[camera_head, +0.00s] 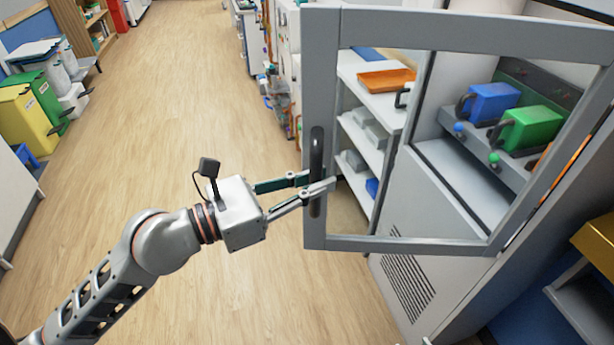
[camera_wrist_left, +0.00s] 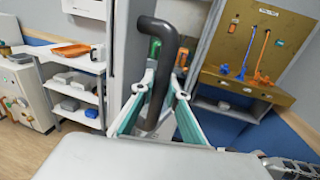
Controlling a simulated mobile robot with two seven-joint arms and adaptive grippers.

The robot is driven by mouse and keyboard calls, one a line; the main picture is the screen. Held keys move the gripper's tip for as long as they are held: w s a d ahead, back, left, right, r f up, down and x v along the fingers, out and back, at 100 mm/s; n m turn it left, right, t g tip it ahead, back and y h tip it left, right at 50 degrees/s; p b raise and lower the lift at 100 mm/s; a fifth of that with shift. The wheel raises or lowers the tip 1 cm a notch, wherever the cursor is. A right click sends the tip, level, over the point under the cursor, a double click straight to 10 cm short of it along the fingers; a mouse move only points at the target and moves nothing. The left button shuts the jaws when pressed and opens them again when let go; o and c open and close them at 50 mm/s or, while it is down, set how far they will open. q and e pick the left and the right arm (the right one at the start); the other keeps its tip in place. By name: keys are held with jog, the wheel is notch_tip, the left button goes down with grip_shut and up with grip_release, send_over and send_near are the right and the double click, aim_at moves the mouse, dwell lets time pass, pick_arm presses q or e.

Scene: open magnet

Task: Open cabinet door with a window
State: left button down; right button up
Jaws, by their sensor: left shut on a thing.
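The cabinet door (camera_head: 318,90) has a grey frame around a clear window and stands swung open toward me in the head view. Its dark handle (camera_head: 316,160) is a vertical bar on the left side of the frame. My left gripper (camera_head: 318,187) comes in from the left and is shut on the lower part of this handle. In the left wrist view the bent black handle (camera_wrist_left: 161,75) stands between the two fingers of my left gripper (camera_wrist_left: 158,92). The cabinet (camera_head: 395,270) is grey, with a vent low on its front. My right gripper is not in view.
Blue (camera_head: 490,102) and green (camera_head: 532,128) containers show through the window. White shelves (camera_head: 362,150) with an orange tray (camera_head: 386,80) stand behind the door. The wooden floor (camera_head: 170,110) is clear to the left. Yellow and green bins (camera_head: 25,122) stand far left.

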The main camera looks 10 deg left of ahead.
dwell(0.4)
pick_arm(q)
jog(key=c, duration=2)
grip_release()
jog(key=shift+d, duration=0.1)
